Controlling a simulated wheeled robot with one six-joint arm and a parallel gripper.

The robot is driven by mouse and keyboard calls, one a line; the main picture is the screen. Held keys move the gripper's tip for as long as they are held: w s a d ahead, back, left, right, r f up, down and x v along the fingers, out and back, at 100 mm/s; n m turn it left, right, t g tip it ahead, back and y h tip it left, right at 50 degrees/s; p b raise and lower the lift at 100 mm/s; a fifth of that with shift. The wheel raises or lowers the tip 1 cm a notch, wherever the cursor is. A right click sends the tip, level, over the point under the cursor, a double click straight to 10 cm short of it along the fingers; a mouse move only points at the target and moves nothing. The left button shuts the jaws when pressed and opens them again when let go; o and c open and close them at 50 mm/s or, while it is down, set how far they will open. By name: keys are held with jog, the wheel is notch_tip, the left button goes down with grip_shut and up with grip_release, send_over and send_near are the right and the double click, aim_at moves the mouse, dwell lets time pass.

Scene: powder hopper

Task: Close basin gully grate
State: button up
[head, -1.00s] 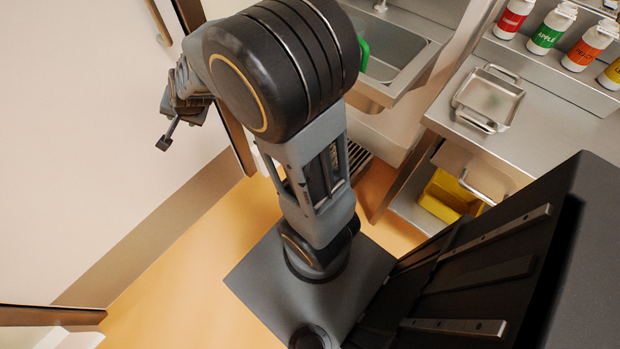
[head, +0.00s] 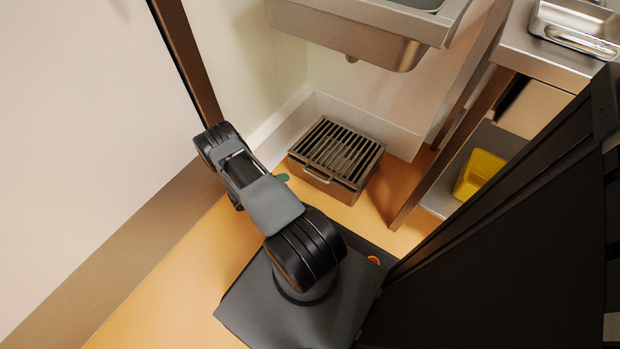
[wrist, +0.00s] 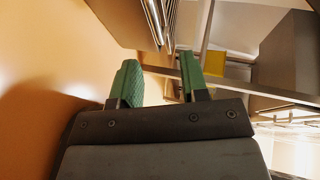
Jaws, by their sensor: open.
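The gully grate (head: 338,147) is a dark slatted panel on top of a low brown box on the floor under the basin. The box's front wall (head: 340,191) carries a small bar handle (head: 316,178). I cannot tell whether the grate sits fully shut. My gripper, mostly hidden behind my arm in the head view, shows one green fingertip (head: 282,178) low, just left of the box's front corner. In the wrist view my gripper (wrist: 161,80) has its green fingers apart with nothing between them. A brown box face and metal bars (wrist: 155,18) show at the top, beyond the fingers.
The steel basin (head: 370,45) hangs above the grate. The white wall (head: 80,120) rises on the left. A steel bench with a tray (head: 575,30) stands at the right, with a yellow container (head: 478,174) on its lower shelf. Orange floor (head: 170,270) is clear in front.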

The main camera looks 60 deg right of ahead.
aim_at(313, 175)
jog(key=shift+g, duration=0.3)
jog(key=b+x, duration=0.1)
jog(key=x, duration=0.3)
jog(key=b+x, duration=0.1)
jog(key=x, duration=0.3)
jog(key=b+x, duration=0.2)
jog(key=x, duration=0.2)
jog(key=shift+s+a+f, duration=0.1)
jog(key=shift+s+f, duration=0.35)
jog(key=shift+s, duration=0.05)
jog(key=shift+x, duration=1)
jog(key=shift+r, duration=0.15)
jog(key=shift+w, duration=0.1)
grip_shut()
